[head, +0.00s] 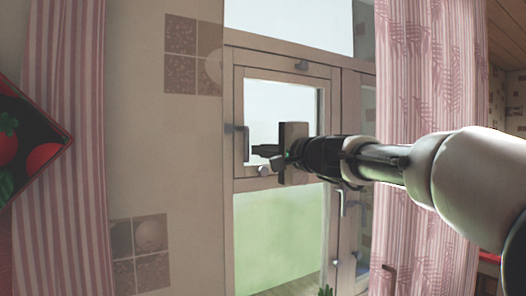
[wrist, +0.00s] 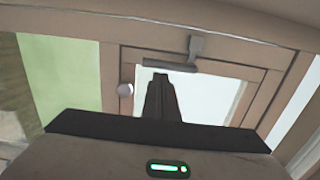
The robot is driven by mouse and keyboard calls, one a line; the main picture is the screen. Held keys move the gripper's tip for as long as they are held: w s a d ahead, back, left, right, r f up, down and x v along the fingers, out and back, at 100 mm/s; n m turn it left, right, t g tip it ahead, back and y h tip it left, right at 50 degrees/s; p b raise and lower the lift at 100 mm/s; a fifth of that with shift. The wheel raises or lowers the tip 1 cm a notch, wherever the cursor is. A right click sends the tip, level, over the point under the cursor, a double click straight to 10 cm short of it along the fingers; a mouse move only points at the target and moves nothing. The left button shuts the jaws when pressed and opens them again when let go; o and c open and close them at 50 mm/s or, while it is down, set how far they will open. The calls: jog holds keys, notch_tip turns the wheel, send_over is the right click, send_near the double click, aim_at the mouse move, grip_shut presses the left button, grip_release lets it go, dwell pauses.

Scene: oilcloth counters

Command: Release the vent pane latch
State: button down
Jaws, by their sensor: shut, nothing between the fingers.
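The vent pane (head: 284,95) is a small wood-framed pane in the upper part of the window and looks closed. Its latch (head: 245,142) is a grey metal handle on the left side of the frame, with its bar upright. In the wrist view the latch (wrist: 195,50) shows at the top, its bar lying across the picture. My gripper (head: 258,150) is shut and empty, just right of the latch bar. In the wrist view the fingertips (wrist: 160,78) end close below the bar; I cannot tell whether they touch it.
A round knob (head: 264,171) sits on the frame below the latch; it also shows in the wrist view (wrist: 125,89). Another window handle (head: 343,200) is lower right. Pink curtains hang at left (head: 65,150) and right (head: 425,90). Tiled wall (head: 165,130) lies left of the window.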

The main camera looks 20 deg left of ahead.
aim_at(247, 152)
jog(key=shift+s+a+f+m+b, duration=0.2)
jog(key=shift+s+m+b, duration=0.1)
jog(key=shift+m, duration=0.3)
jog(key=s+m, duration=0.1)
jog(key=m, duration=0.1)
jog(key=a+m+b, duration=0.1)
jog(key=m, duration=0.1)
jog(key=s+a+m, duration=0.1)
jog(key=m, duration=0.1)
jog(key=shift+s+a+r+m, duration=0.1)
jog(key=shift+s+a+m, duration=0.05)
jog(key=shift+s+m, duration=0.2)
jog(key=s+r+m, duration=0.1)
jog(key=m, duration=0.2)
jog(key=a+r+m+p, duration=0.1)
jog(key=m, duration=0.2)
jog(key=s+a+r+m+t+p, duration=0.1)
jog(key=m, duration=0.2)
jog(key=shift+s+a+r+m, duration=0.15)
jog(key=shift+s+r+m, duration=0.05)
jog(key=shift+s+m, duration=0.15)
jog(key=shift+r, duration=0.15)
